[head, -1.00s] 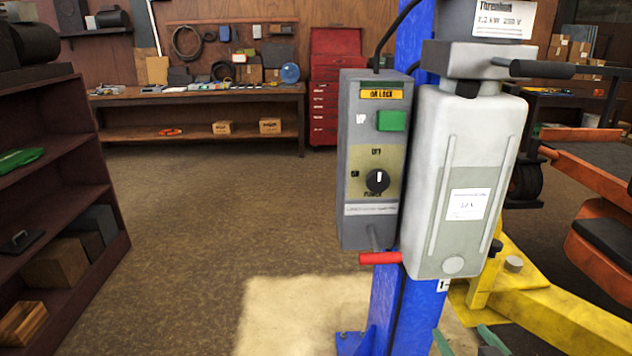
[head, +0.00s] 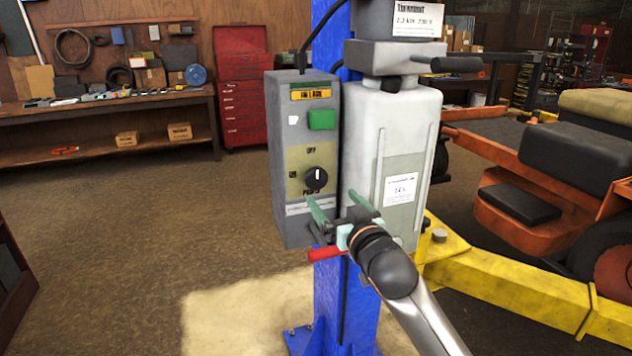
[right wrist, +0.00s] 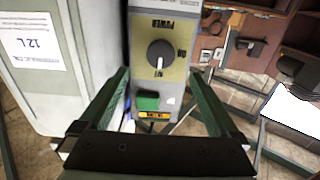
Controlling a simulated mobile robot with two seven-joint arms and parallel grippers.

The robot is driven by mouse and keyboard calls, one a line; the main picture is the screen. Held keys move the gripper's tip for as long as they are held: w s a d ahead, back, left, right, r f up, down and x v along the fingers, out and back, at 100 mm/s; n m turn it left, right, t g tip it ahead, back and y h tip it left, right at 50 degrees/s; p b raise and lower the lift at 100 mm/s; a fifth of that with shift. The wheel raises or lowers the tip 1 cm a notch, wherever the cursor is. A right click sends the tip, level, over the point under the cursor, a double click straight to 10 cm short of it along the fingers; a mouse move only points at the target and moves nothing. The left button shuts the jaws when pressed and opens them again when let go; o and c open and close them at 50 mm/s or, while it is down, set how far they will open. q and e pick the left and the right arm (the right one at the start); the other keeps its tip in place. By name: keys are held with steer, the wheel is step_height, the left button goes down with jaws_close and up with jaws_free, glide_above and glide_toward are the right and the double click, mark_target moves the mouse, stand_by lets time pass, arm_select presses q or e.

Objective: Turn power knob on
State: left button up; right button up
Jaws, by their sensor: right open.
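The black power knob (head: 316,178) is on the front of a grey control box (head: 290,225), inside an olive panel. Its white mark points up toward the OFF label; ON is to the left and POWER below. My right gripper (head: 338,205) is open and empty, with its green fingers just below and right of the knob in the head view. In the right wrist view the panel appears upside down, and the knob (right wrist: 160,54) lies beyond and between the open fingers (right wrist: 160,78), seemingly untouched. My left gripper is not in view.
A green UP button (head: 322,119) sits above the knob. A white tank (head: 410,130) stands right beside the box. A red handle (head: 325,255) sticks out below, by the blue post (head: 331,320). A yellow lift arm (head: 520,285) and orange mower are at right. Floor at left is clear.

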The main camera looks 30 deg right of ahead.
mark_target(317, 180)
steer(key=p+x, duration=0.1)
steer(key=x, duration=0.7)
steer(key=shift+w, duration=0.35)
steer(key=shift+c, duration=0.4)
steer(key=c, duration=1.3)
